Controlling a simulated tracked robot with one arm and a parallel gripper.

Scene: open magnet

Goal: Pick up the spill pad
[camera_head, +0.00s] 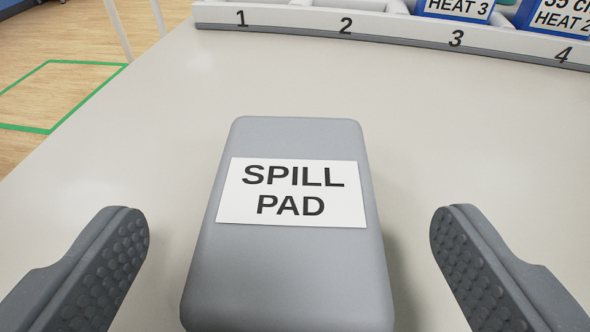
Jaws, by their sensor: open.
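The spill pad (290,270) is a grey rounded block with a white label reading "SPILL PAD". It lies on the pale table in the lower middle of the view, and its near end reaches the bottom edge. My gripper (290,225) is open, with one dark studded finger on each side of the pad. A gap shows between each finger and the pad, and neither finger appears to touch it. The rear parts of the fingers are cut off by the frame.
A white rack (400,27) with slots numbered 1 to 4 stands along the table's far edge. Blue boxes (455,9) labelled "HEAT" sit in its right slots. The table (170,110) around the pad is clear. Green floor tape (95,64) shows beyond the left table edge.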

